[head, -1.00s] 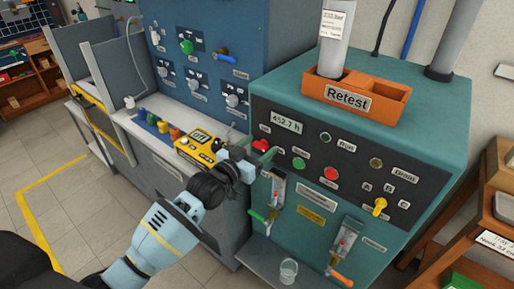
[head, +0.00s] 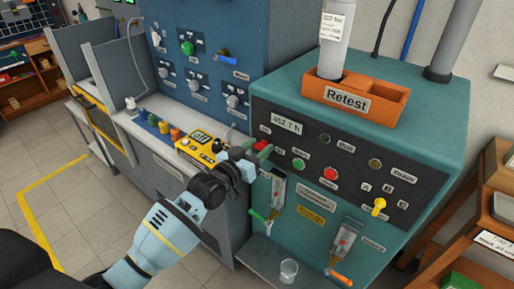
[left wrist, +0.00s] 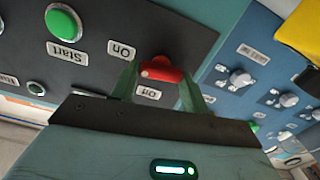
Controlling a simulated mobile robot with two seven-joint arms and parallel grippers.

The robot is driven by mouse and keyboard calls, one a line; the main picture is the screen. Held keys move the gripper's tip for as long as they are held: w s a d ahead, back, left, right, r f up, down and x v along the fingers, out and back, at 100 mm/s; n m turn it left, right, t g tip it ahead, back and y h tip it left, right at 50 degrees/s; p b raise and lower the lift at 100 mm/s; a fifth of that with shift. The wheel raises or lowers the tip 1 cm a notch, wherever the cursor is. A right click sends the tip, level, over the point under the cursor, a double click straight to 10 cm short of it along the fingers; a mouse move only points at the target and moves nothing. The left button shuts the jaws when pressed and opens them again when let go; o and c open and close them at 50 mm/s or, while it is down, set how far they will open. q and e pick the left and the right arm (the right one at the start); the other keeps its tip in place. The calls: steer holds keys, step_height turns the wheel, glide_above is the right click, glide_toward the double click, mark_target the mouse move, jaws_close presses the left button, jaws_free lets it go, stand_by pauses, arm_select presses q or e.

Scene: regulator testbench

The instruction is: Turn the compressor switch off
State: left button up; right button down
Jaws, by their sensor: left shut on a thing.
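The red compressor switch (head: 262,146) sits on the dark upper panel of the teal machine, below the hour display. In the left wrist view the red handle (left wrist: 162,70) lies between the "On" label (left wrist: 122,50) and the "Off" label (left wrist: 148,92). My left gripper (head: 256,152) is at the switch, its green fingers on either side of the handle and shut on it. The fingers also show in the left wrist view (left wrist: 160,84). They hide part of the handle in the head view. My right gripper is out of view.
A green Start button (head: 298,164), a red button (head: 330,174) and a yellow drain knob (head: 379,206) are on the same panel. An orange Retest holder (head: 352,98) stands on top. A yellow meter (head: 200,146) lies left of the gripper. A glass (head: 288,270) stands below.

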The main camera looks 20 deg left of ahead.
arm_select(q)
steer(key=n, duration=0.3)
steer(key=shift+n+p, duration=0.3)
steer(key=n, duration=0.4)
steer(key=shift+a+f+n, duration=0.1)
steer(key=shift+a+n, duration=0.05)
steer(key=shift+n, duration=0.15)
steer(key=n, duration=0.5)
steer(key=shift+f+p, duration=0.15)
steer(key=shift+p, duration=0.15)
steer(key=shift+n, duration=1.5)
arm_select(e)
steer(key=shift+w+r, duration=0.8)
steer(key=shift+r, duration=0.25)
arm_select(q)
steer(key=o, duration=1)
steer(key=shift+a, duration=0.1)
